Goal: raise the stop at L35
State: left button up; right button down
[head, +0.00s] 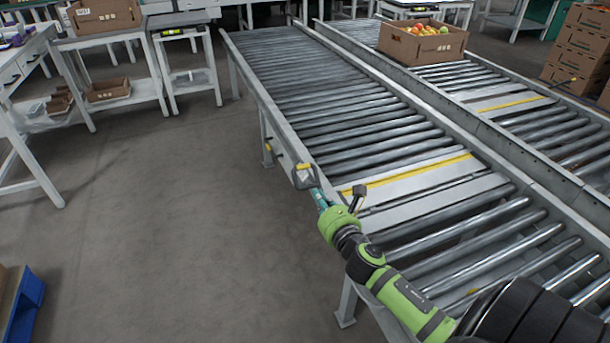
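The near roller conveyor (300,80) runs away from me, with a flat plate (425,180) with a yellow stripe across its rollers. A small yellow-tipped lever (268,148) sticks out from its left side rail; it looks like the stop's handle. No L35 label is readable. My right arm reaches in from the lower right over the conveyor. My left gripper is out of view.
The floor (170,220) left of the conveyor is clear.

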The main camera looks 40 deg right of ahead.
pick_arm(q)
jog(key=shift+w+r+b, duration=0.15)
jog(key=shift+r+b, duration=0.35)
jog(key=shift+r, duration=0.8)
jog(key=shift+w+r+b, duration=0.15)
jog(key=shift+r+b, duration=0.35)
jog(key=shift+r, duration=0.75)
pick_arm(e)
jog(key=x, duration=1)
jog(key=shift+s, duration=0.1)
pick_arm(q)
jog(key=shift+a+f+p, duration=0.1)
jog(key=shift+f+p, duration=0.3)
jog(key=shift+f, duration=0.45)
pick_arm(e)
jog(key=shift+s+r, duration=0.25)
jog(key=shift+r, duration=0.15)
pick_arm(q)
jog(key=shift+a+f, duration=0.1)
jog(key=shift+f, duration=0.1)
pick_arm(e)
jog(key=shift+s+r, duration=0.1)
jog(key=shift+r, duration=0.05)
